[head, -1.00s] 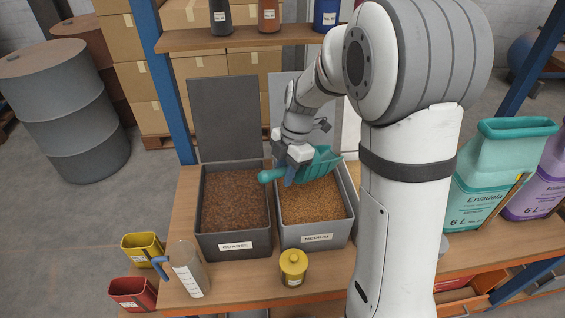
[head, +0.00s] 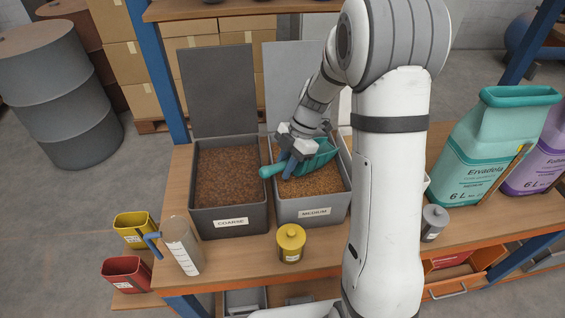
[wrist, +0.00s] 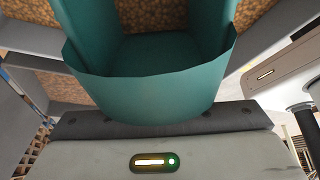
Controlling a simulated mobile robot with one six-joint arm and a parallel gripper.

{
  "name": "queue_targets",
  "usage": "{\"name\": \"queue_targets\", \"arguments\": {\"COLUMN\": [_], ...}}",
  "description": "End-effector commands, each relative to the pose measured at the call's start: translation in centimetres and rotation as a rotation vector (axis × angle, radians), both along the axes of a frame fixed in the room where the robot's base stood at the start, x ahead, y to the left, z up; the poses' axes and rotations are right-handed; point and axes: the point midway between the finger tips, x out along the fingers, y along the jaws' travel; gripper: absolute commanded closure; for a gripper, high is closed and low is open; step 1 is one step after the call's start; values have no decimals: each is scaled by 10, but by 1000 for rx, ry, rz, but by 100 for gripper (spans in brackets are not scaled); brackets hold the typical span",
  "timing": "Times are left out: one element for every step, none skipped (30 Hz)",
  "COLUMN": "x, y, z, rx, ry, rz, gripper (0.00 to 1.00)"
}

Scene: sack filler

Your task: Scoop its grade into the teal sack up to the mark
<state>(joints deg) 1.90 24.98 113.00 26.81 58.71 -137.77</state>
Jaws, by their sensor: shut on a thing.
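My gripper (head: 290,165) is shut on the handle of a teal scoop (head: 318,158). The scoop is over the grey bin labelled MEDIUM (head: 310,215), close to its light brown grain (head: 318,183); I cannot tell whether it touches. In the wrist view the scoop (wrist: 150,90) fills the middle, with no grain visible in the part of its bowl that shows, and grain (wrist: 140,16) lies beyond it. The teal sack (head: 478,150) stands open-topped at the right; its label reads Ervadola, 6 L, and apparently MEDIUM. Its fill level and mark cannot be made out.
The COARSE bin (head: 230,222) of darker grain adjoins on the left. A purple sack (head: 535,165) is right of the teal one. My arm hides the bench between bin and sacks.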

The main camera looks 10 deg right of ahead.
Motion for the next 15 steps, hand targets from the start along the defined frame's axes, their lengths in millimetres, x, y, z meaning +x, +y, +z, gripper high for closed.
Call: {"name": "queue_targets", "arguments": {"x": [1, 1, 2, 2, 3, 1, 0, -1, -1, -1, -1, -2, -3, -4, -4], "y": [-8, -9, -12, -13, -15, -13, -13, -12, -12, -11, -10, -8, -6, -5, -2], "z": [-14, -17, -21, -24, -27, -25, -25, -27, -30, -31, -29, -26, -23, -20, -16], "rx": [-13, -14, -15, -17, -17, -53, -84, -114, -154, -182, -200, -224, -241, -260, -284], "ry": [5, 5, 5, 6, 6, -11, -28, -44, -64, -81, -92, -105, -116, -127, -139], "rz": [-8, -8, -9, -8, -8, -4, -5, -5, -6, -5, -6, -6, -7, -7, -6], "gripper": [100, 100, 100, 100, 100, 100, 100, 100, 100, 100, 100, 100, 100, 100, 100]}}
